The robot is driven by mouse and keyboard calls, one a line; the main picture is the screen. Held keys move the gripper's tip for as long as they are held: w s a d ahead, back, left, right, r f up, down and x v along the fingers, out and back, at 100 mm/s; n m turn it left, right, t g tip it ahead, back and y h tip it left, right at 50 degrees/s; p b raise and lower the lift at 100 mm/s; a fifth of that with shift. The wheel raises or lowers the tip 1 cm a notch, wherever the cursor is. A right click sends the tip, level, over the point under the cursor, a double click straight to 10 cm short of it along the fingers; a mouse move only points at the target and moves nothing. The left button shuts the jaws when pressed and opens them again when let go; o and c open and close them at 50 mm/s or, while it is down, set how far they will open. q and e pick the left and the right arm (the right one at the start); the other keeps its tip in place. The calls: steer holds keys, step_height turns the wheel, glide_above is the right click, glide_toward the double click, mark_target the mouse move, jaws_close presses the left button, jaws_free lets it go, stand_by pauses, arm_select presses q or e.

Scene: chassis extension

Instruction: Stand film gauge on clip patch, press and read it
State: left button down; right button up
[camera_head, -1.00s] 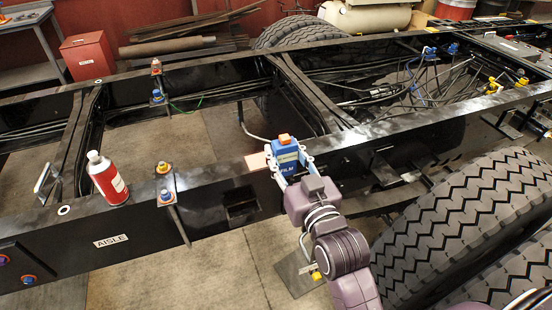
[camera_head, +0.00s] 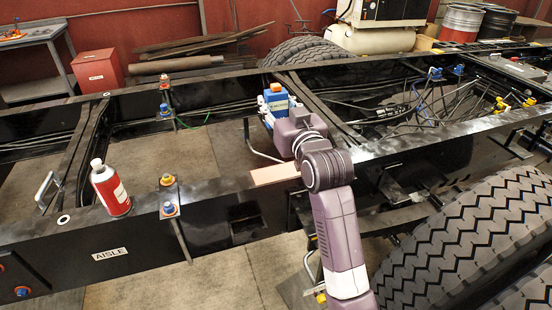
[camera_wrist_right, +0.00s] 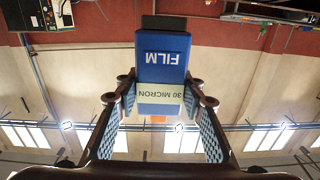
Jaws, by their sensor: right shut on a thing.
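The film gauge is a blue block with an orange top button (camera_head: 277,92). My right gripper (camera_head: 272,112) is shut on it and holds it up over the open space between the frame rails. In the right wrist view the gauge (camera_wrist_right: 163,65) sits between both fingers, with "FILM" and a "30 MICRON" label facing the camera. The clip patch (camera_head: 274,174) looks like a bare pinkish rectangle on top of the near rail. It is empty, and my right forearm passes at its right end. My left gripper is not in view.
A red and white spray can (camera_head: 110,188) stands on the near rail at the left. Bolts with blue and orange caps (camera_head: 169,196) rise from the rail between can and patch. A large tyre (camera_head: 460,240) fills the lower right.

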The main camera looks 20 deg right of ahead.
steer(key=shift+f, duration=7.45)
steer(key=o, duration=1.3)
steer(key=shift+f, duration=0.15)
steer(key=shift+s, duration=0.1)
steer(key=shift+s, duration=0.35)
steer(key=s+b, duration=0.1)
steer(key=s, duration=1)
steer(key=shift+s+d, duration=0.1)
steer(key=shift+d, duration=0.1)
